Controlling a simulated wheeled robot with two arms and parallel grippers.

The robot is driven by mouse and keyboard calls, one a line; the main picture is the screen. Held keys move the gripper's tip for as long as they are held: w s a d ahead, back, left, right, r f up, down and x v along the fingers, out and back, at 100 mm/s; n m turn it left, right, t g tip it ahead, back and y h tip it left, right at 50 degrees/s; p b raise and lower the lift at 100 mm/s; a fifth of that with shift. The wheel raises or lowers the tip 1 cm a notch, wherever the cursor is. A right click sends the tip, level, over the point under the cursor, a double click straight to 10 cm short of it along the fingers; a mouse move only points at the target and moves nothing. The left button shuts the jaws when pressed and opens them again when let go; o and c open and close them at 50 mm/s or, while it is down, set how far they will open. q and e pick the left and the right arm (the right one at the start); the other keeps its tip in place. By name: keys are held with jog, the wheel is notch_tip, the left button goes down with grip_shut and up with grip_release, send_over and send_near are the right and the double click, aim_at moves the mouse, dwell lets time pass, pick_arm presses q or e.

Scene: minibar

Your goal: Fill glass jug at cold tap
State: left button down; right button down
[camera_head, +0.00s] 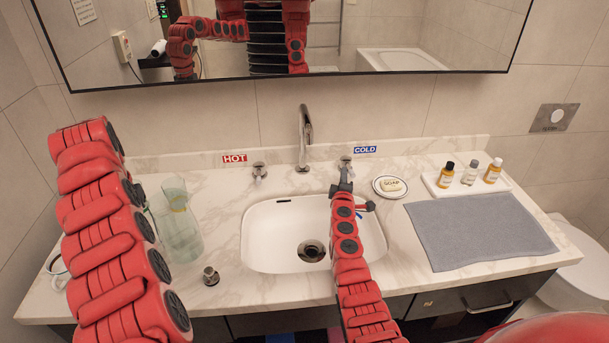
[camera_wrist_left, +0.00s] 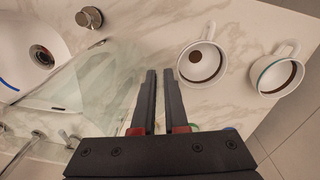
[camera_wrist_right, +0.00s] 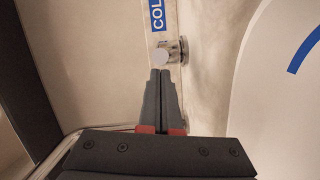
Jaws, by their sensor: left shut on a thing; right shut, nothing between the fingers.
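The clear glass jug (camera_head: 180,235) is upright left of the sink, with no water seen in it; I cannot tell if its base touches the counter. My left arm hides its left side and my left gripper in the head view. In the left wrist view my left gripper (camera_wrist_left: 158,75) is shut on the jug (camera_wrist_left: 100,85). The cold tap (camera_head: 346,161) sits right of the spout (camera_head: 304,135), under the COLD label (camera_head: 365,150). My right gripper (camera_head: 345,182) is shut and empty, its tips close to the cold tap knob (camera_wrist_right: 163,57); contact is unclear. No water shows at the spout.
The white sink (camera_head: 262,240) is empty. The hot tap (camera_head: 259,171) is left of the spout. A soap dish (camera_head: 390,187), grey mat (camera_head: 480,230) and bottle tray (camera_head: 440,190) are at right. Two mugs (camera_wrist_left: 202,62) (camera_wrist_left: 280,75) stand near the jug.

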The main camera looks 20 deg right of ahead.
pick_arm(q)
jog(key=shift+w, duration=0.1)
pick_arm(e)
jog(key=shift+d, duration=0.1)
jog(key=d+n+y, duration=0.1)
jog(key=d+n+t+y, duration=0.1)
jog(key=y, duration=0.1)
jog(key=shift+s+d+f+n+y, duration=0.1)
jog(key=shift+s+d+n+y, duration=0.2)
jog(key=shift+s, duration=0.1)
pick_arm(q)
jog(key=shift+f+b, duration=0.45)
pick_arm(e)
jog(key=shift+s+d+f+n+t+y, duration=0.15)
jog(key=shift+d+n+t+y, duration=0.2)
jog(key=shift+n+y, duration=0.5)
pick_arm(q)
jog(key=shift+f+b, duration=0.45)
jog(key=shift+f, duration=0.1)
pick_arm(e)
jog(key=shift+d+r+n+y, duration=0.25)
jog(key=shift+d+n+y, duration=0.25)
jog(key=shift+y, duration=0.55)
pick_arm(q)
jog(key=shift+r, duration=0.2)
pick_arm(e)
jog(key=shift+a, duration=0.15)
